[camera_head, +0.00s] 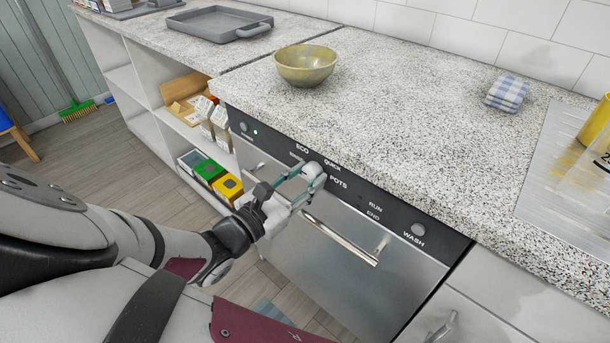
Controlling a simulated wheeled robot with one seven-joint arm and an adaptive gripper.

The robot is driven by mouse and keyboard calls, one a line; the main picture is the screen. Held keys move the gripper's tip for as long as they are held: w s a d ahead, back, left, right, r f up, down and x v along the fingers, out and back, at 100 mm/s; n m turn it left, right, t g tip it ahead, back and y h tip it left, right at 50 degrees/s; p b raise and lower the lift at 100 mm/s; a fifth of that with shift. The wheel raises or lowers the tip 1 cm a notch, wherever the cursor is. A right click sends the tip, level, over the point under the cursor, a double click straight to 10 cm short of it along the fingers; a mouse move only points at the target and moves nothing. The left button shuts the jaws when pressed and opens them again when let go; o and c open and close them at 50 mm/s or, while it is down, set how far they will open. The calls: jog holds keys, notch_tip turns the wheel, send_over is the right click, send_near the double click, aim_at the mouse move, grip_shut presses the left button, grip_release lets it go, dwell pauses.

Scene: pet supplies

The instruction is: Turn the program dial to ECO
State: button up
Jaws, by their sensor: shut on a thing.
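The dishwasher's black control panel (350,188) runs under the counter edge, with the labels ECO, QUICK and POTS around the dial's place. ECO (302,148) is at the upper left, QUICK (332,165) at the upper right and POTS (338,182) to the right. My gripper (316,172) is at the panel among these labels, its fingers shut on the program dial. The fingers hide the dial, so I cannot tell which label its pointer faces.
The dishwasher's bar handle (340,240) sticks out below my gripper. A yellowish bowl (305,65), a folded checked cloth (507,93) and a grey tray (220,23) stand on the speckled counter. Open shelves with boxes (208,172) are at the left.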

jog(key=shift+m, duration=0.3)
jog(key=m+p, duration=0.1)
jog(key=m, duration=0.4)
jog(key=shift+m, duration=0.3)
jog(key=m, duration=0.5)
jog(key=shift+a, duration=0.1)
jog(key=shift+m, duration=0.3)
jog(key=o, duration=1.2)
jog(key=shift+c, duration=0.2)
jog(key=v, duration=1.2)
